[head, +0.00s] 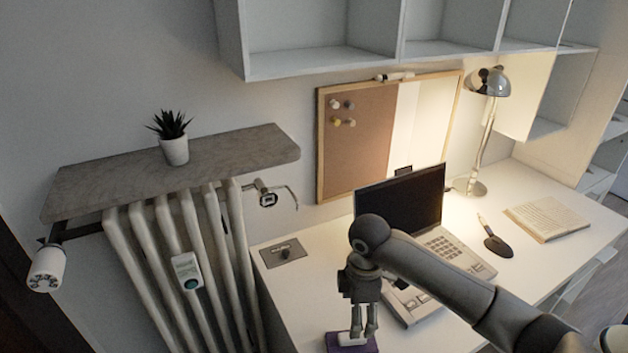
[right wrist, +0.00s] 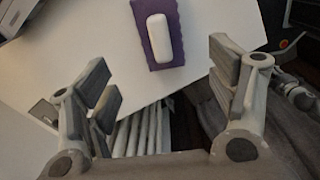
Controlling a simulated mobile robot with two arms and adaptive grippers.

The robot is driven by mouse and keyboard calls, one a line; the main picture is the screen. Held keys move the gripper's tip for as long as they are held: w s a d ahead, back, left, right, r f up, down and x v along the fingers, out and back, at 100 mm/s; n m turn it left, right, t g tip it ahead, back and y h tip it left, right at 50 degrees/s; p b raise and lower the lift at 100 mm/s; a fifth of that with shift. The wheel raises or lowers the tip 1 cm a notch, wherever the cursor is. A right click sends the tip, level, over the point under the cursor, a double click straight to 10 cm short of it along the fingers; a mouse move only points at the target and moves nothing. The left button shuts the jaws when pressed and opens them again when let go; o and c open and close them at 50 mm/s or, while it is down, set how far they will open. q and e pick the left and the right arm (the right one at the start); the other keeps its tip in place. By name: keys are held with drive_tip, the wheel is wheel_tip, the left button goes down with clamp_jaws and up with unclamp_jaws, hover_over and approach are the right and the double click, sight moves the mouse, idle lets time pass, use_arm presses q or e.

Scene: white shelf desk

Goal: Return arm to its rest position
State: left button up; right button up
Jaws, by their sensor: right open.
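My right gripper (head: 364,332) points down over the front left part of the white desk in the head view. In the right wrist view its two fingers (right wrist: 165,92) stand wide apart with nothing between them. A white rounded object (right wrist: 159,38) lies on a purple pad (right wrist: 179,30) on the desk, beyond the fingertips and apart from them. In the head view the white object (head: 345,340) and the purple pad (head: 369,347) are partly hidden behind the gripper. My right arm (head: 440,278) reaches in from the lower right. My left gripper is not in view.
An open laptop (head: 458,252) stands behind my right arm, which covers part of it. A radiator (head: 173,245) and a stone shelf (head: 100,181) with a plant are left. Wall shelves hang above.

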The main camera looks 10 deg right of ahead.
drive_tip(key=s+a+f+m+y, duration=0.1)
drive_tip(key=s+a+f, duration=0.1)
drive_tip(key=s, duration=0.1)
drive_tip(key=s+a+f+m+t+y, duration=0.1)
drive_tip(key=s+a+f+m, duration=0.1)
drive_tip(key=s+a, duration=0.1)
drive_tip(key=s+a+f+m+y, duration=0.1)
drive_tip(key=s+a+f, duration=0.1)
drive_tip(key=s, duration=0.3)
drive_tip(key=shift+s+a+m+t, duration=0.1)
drive_tip(key=shift+a+m+t, duration=0.05)
drive_tip(key=shift+m+t, duration=0.15)
drive_tip(key=s+d+m, duration=0.2)
drive_tip(key=s+m, duration=0.1)
drive_tip(key=s+m+t, duration=0.1)
drive_tip(key=s, duration=0.1)
drive_tip(key=shift+d+f+m, duration=0.3)
drive_tip(key=shift+d, duration=0.1)
drive_tip(key=s+d+m+t+h, duration=0.1)
drive_tip(key=s+d+m+h, duration=0.2)
drive_tip(key=s+d+m, duration=0.5)
wheel_tip(320, 180, down, 25)
drive_tip(key=s+d+n+g, duration=0.1)
drive_tip(key=s+d+n, duration=0.1)
drive_tip(key=s+d+f+g, duration=0.1)
drive_tip(key=s+d+f, duration=0.1)
drive_tip(key=s+f, duration=1.5)
drive_tip(key=shift+d+g, duration=0.3)
drive_tip(key=shift+d, duration=0.1)
